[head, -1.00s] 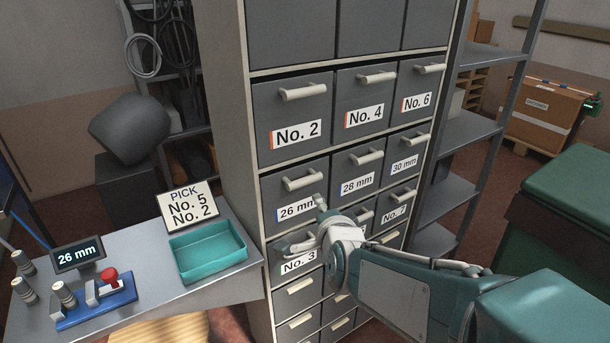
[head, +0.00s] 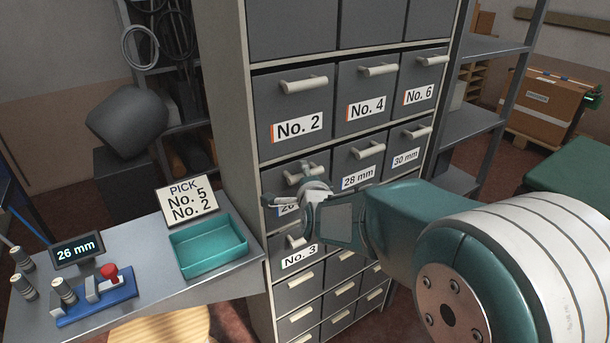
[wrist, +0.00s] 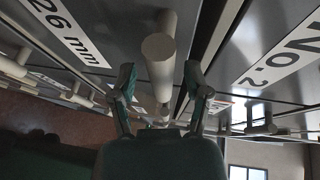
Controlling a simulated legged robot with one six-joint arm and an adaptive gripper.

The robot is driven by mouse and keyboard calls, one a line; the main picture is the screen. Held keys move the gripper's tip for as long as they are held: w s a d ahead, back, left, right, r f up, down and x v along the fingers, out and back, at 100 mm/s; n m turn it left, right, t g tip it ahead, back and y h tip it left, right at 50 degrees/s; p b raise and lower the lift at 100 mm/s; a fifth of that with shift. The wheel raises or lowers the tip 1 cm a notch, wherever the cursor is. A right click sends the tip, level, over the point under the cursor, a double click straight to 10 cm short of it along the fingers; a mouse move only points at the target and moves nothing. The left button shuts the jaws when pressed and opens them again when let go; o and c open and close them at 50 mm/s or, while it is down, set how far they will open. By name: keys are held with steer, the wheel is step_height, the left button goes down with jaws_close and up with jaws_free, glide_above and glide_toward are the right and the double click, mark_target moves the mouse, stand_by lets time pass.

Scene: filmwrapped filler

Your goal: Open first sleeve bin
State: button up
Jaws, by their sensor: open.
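The small screen (head: 77,250) on the side table reads 26 mm. The grey 26 mm bin (head: 270,181) is in the cabinet's left column, under the No. 2 bin (head: 290,108), and looks shut. Its label is mostly hidden behind my gripper (head: 297,184) in the head view. In the wrist view, the 26 mm label (wrist: 68,33) is at upper left. The bin's pale bar handle (wrist: 159,60) runs between the two fingers of my gripper (wrist: 160,78). The fingers are open, one on each side, with visible gaps to the handle.
The 28 mm bin (head: 357,166) and 30 mm bin (head: 406,148) sit to the right, and the No. 3 bin (head: 297,248) below. A teal tray (head: 208,249) and a pick sign (head: 187,200) stand on the side table. Open shelving (head: 475,122) flanks the cabinet.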

steer(key=shift+w, duration=0.4)
jaws_close()
steer(key=shift+f, duration=0.1)
